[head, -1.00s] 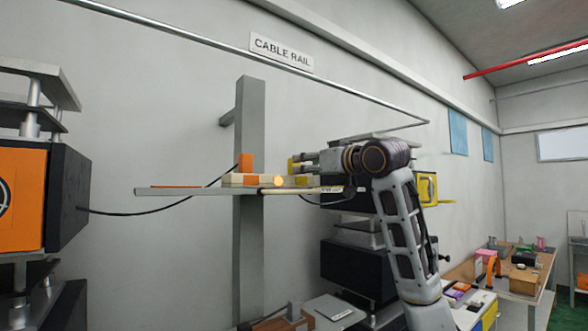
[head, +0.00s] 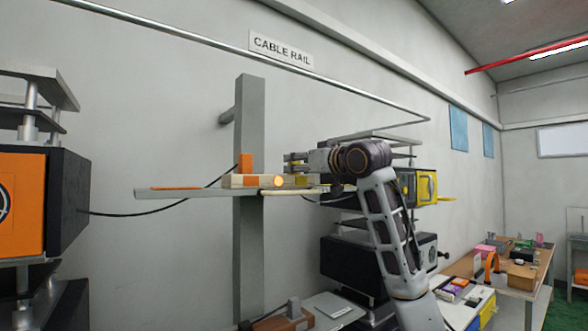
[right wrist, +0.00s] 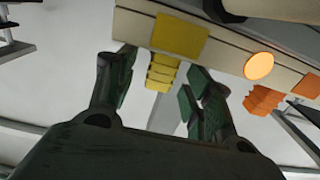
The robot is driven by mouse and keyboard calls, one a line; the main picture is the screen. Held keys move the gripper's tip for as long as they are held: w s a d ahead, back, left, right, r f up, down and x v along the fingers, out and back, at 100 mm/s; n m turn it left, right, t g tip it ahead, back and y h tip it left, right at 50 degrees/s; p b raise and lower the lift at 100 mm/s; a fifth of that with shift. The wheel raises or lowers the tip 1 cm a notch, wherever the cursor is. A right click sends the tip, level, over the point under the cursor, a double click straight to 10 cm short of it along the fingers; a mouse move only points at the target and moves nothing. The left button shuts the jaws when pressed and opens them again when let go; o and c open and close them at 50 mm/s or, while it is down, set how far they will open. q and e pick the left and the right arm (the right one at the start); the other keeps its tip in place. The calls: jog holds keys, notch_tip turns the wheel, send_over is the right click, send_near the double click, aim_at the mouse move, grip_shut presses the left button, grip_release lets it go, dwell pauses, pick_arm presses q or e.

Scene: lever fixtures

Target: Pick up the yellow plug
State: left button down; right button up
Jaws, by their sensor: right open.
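The yellow plug (right wrist: 162,72), a ribbed piece, sits against a flat yellow block (right wrist: 181,37) on the pale rail in the right wrist view. My right gripper (right wrist: 157,73) is open, with one finger on each side of the plug. I cannot tell whether either finger touches it. In the head view my right gripper (head: 289,162) reaches left over the rail shelf (head: 190,190) and largely hides the plug. My left gripper is not in view.
An orange plug (head: 246,163) stands on the shelf left of my gripper, and a round glowing orange lamp (head: 279,182) sits between. A grey post (head: 250,120) rises behind the shelf. Black equipment (head: 66,190) stands at the left. A cable hangs from the shelf.

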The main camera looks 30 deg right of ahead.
jog(key=shift+w+a+r+p, duration=0.15)
jog(key=shift+w+p, duration=0.35)
jog(key=shift+w, duration=1)
jog(key=c, duration=1.1)
